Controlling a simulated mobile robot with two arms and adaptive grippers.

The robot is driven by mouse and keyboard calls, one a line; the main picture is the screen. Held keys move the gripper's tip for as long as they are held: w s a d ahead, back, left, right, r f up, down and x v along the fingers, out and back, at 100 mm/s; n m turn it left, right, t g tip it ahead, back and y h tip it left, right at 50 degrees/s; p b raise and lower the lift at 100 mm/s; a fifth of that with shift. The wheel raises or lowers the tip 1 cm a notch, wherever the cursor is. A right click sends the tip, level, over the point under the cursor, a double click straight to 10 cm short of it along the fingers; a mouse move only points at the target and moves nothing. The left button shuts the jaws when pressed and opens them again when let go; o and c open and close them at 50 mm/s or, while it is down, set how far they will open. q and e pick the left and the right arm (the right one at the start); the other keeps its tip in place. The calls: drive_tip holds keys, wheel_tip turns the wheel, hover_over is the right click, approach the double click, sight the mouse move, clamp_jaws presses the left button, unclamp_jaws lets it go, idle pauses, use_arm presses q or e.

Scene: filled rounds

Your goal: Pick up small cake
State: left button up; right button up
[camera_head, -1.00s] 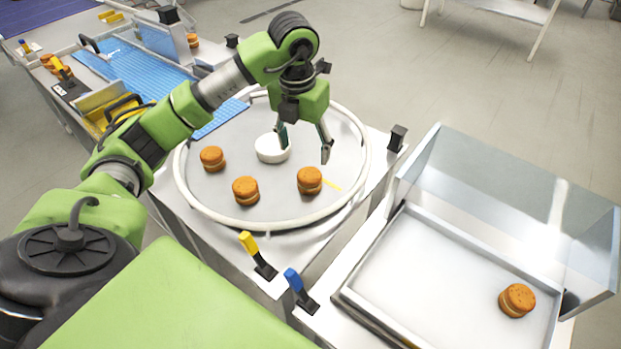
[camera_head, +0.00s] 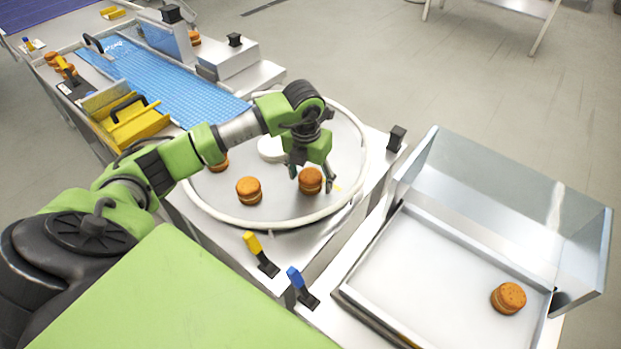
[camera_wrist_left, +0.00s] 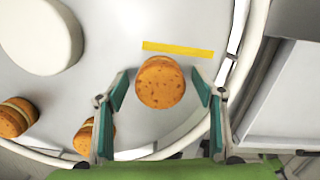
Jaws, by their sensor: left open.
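A small round orange-brown cake (camera_head: 311,180) with a pale filling stands on the round table (camera_head: 262,222). My left gripper (camera_head: 311,184) is open above and around it. In the left wrist view the same cake (camera_wrist_left: 160,83) lies between the two spread fingertips (camera_wrist_left: 161,88), with a gap on each side. Two more cakes are on the round table, one in front (camera_head: 249,190) and one (camera_head: 219,162) partly hidden by my left arm. Another cake (camera_head: 508,298) sits in the metal tray (camera_head: 430,275) on the right. My right gripper is not in view.
A white hub (camera_head: 270,149) stands in the middle of the round table, partly behind my gripper. A raised rim circles the table. Yellow (camera_head: 252,243) and blue (camera_head: 295,277) levers stand at the front. A clear guard (camera_head: 500,200) rises behind the tray. A blue conveyor (camera_head: 165,85) runs behind left.

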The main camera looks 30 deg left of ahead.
use_arm(q)
drive_tip(key=shift+c, duration=0.4)
drive_tip(key=c, duration=0.7)
drive_tip(key=shift+c, duration=0.2)
